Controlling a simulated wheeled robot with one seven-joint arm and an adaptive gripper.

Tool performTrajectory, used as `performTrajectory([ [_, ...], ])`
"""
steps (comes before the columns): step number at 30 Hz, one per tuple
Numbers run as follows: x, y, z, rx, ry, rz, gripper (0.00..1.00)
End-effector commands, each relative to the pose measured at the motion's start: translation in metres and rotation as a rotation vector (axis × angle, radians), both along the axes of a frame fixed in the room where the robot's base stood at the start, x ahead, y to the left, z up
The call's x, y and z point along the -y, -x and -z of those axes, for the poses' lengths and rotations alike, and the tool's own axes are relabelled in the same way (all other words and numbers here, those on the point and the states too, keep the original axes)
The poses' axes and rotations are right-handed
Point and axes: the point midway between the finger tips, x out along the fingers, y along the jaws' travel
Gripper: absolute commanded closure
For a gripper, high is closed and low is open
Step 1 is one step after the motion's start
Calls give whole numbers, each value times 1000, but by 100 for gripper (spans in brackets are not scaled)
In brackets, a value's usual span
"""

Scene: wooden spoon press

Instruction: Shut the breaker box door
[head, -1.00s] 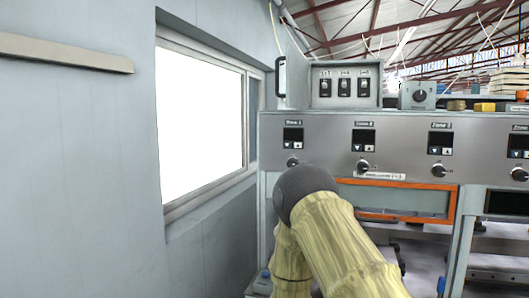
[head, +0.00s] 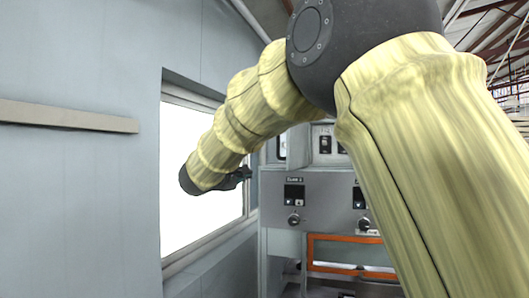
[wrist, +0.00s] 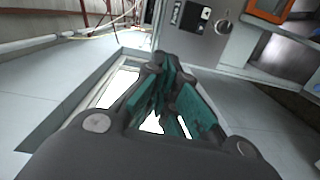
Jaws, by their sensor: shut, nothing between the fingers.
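The grey breaker box (head: 325,146) stands on top of the control panel in the head view, with its switches showing. My arm hides its upper and right parts. Its door (head: 297,145) stands open at the box's left side, with a dark handle (head: 282,147) at the door's left edge. My gripper (head: 246,173) is shut and empty, in front of the window, left of and slightly below the door handle, apart from it. Its teal finger pads (wrist: 165,95) show in the wrist view. I cannot make out the breaker box there.
The control panel (head: 330,205) with displays and knobs lies below the box; it also shows in the wrist view (wrist: 185,40). An orange-framed opening (head: 350,238) is under it. The wall (head: 80,190) and bright window (head: 190,215) are close on the left.

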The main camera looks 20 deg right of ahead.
Motion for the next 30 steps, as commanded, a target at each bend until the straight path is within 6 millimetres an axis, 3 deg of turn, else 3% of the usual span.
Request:
performTrajectory([
  [1, -5, 7, -31, 5, 14, 6, 100],
  [3, -10, 15, -59, 2, 32, 13, 100],
  [7, -16, 24, -88, -6, 52, 18, 100],
  [14, -6, 15, -96, -11, 58, 23, 100],
  [30, 43, -45, -95, -11, 58, 22, 100],
])
